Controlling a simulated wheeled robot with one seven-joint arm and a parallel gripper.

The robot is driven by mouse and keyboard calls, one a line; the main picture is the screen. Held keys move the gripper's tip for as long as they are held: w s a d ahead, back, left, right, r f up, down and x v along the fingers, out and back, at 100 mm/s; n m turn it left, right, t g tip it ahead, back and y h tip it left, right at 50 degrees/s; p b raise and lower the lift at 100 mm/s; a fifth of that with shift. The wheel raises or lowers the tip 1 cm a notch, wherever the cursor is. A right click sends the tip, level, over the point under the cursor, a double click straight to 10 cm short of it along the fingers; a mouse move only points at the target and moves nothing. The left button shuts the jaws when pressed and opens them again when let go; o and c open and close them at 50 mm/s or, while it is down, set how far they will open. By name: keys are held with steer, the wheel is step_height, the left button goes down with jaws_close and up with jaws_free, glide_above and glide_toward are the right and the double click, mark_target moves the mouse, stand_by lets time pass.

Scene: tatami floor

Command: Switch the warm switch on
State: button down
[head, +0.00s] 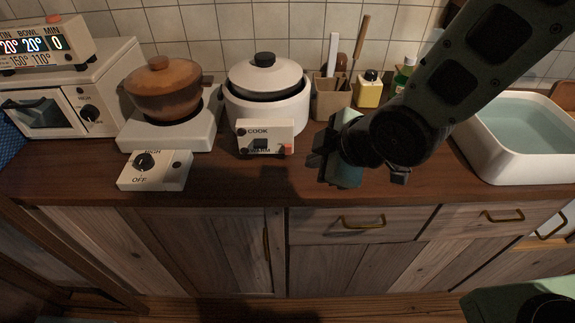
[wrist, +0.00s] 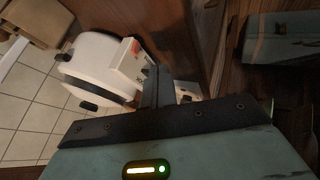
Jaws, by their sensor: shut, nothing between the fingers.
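The white rice cooker (head: 266,112) stands on the wooden counter, with a dark-knobbed lid. Its front panel (head: 279,132) reads COOK above and WARM below, with a small dark switch (head: 260,144) between the words. An orange-red part (head: 287,149) is at the panel's lower right. My gripper (head: 322,164) is shut and empty, to the right of the panel and apart from it. In the wrist view, the fingers (wrist: 158,88) appear beside the cooker's panel (wrist: 131,66); the switch's position is too small to tell there.
A brown pot (head: 162,92) sits on a white burner with a HIGH/OFF dial box (head: 165,184). A toaster oven (head: 95,78) is at left. A utensil holder (head: 332,103) and a yellow bottle (head: 368,94) stand behind my gripper. A white basin (head: 487,160) of water is at right.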

mark_target(288, 150)
steer(key=x, duration=0.9)
steer(key=shift+w+f, duration=0.15)
steer(key=w+p, duration=0.1)
steer(key=w, duration=0.2)
steer(key=shift+w+a, duration=0.1)
steer(key=shift+w, duration=0.55)
steer(key=shift+r+p, duration=0.25)
steer(key=shift+p, duration=0.1)
